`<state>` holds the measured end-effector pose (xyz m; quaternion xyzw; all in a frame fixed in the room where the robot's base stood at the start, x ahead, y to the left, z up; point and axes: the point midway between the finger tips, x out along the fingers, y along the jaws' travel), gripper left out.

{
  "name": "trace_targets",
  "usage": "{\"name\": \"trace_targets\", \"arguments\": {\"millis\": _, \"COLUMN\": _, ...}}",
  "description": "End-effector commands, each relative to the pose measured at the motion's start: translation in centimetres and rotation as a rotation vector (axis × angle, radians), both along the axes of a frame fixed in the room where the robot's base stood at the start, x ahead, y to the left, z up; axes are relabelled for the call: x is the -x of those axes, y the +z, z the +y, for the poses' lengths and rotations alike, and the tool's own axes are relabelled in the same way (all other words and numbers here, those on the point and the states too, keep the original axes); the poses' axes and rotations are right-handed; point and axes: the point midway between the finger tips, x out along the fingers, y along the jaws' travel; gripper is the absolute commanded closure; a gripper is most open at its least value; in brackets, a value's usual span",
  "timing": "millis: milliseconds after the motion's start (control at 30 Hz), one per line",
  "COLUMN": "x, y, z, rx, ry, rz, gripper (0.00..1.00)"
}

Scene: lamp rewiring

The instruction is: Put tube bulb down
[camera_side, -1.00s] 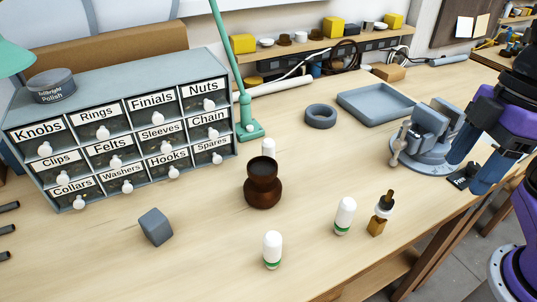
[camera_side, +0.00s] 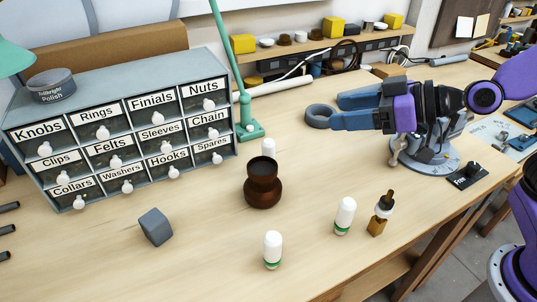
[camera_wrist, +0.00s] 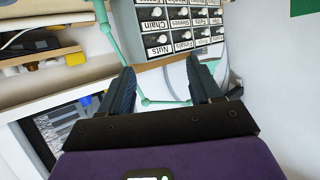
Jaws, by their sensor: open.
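My gripper (camera_side: 336,111) is open and empty, reaching left above the back right of the bench. In the wrist view my gripper's fingers (camera_wrist: 160,72) are spread with nothing between them. White tube-shaped bulbs with green bands stand upright at the bench front: one front centre (camera_side: 272,250) and one to its right (camera_side: 345,216). A third white tube (camera_side: 268,148) stands behind the brown turned wooden piece (camera_side: 263,184), its lower part hidden. I cannot tell which is the task's tube bulb. My gripper is well apart from all of them.
A labelled drawer cabinet (camera_side: 120,90) stands at left, with a green lamp stand (camera_side: 245,115) beside it. A grey ring (camera_side: 319,117) lies by my fingers. A vise (camera_side: 425,155), dropper bottle (camera_side: 380,214) and grey block (camera_side: 155,227) are on the bench.

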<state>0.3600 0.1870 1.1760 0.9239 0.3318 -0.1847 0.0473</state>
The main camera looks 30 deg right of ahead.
Motion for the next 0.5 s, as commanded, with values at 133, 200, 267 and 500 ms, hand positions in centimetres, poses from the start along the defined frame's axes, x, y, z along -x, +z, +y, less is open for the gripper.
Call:
{"name": "trace_targets", "arguments": {"millis": 133, "x": -2.1, "y": -0.2, "z": -1.7, "rx": -0.013, "ry": -0.108, "rz": -0.089, "gripper": 0.37}}
{"name": "trace_targets", "arguments": {"millis": 200, "x": -2.0, "y": -2.2, "z": -1.6, "rx": -0.006, "ry": -0.098, "rz": -0.084, "gripper": 0.37}}
{"name": "trace_targets", "arguments": {"millis": 267, "x": -2.0, "y": -3.5, "z": -1.6, "rx": -0.007, "ry": -0.098, "rz": -0.083, "gripper": 0.37}}
{"name": "trace_targets", "arguments": {"millis": 500, "x": -1.9, "y": -8.7, "z": -1.5, "rx": -0.009, "ry": -0.095, "rz": -0.08, "gripper": 0.37}}
